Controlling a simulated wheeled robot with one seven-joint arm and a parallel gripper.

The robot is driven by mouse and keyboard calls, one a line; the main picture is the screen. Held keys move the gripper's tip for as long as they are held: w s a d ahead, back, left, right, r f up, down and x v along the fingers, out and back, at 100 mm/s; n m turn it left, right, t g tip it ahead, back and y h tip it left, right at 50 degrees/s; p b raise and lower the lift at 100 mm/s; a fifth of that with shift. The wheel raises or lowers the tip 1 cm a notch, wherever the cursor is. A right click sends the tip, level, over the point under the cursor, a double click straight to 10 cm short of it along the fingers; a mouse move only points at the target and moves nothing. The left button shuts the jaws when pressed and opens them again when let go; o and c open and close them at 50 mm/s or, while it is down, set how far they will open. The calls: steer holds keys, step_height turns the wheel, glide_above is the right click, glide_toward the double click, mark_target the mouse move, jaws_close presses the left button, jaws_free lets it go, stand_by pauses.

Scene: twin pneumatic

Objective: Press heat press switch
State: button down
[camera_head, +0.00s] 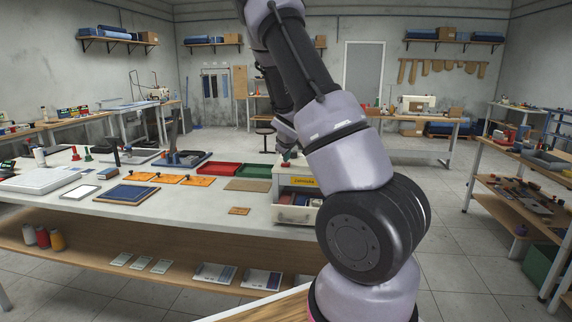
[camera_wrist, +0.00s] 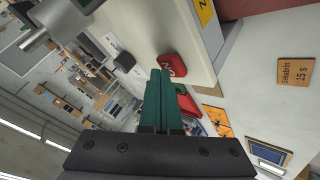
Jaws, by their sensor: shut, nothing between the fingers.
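The heat press switch is a red block with white lettering (camera_wrist: 172,66), seen in the wrist view on the edge of a cream housing (camera_wrist: 160,35). My gripper (camera_wrist: 160,72) shows its two green fingers shut together and empty. Their tips are just left of the red switch in the wrist view; whether they touch it I cannot tell. In the head view the cream housing (camera_head: 294,181), with a yellow label, stands at the right end of the long table. My arm hides part of it, and my gripper is small and mostly hidden above it.
A black knob (camera_wrist: 125,62) is left of the fingers in the wrist view. On the white table (camera_head: 190,210) are red (camera_head: 219,168) and green trays, orange boards (camera_head: 168,178) and a small wooden sign (camera_head: 239,211).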

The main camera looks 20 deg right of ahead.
mark_target(287, 164)
steer(key=shift+f, duration=0.2)
steer(key=shift+r, duration=3.4)
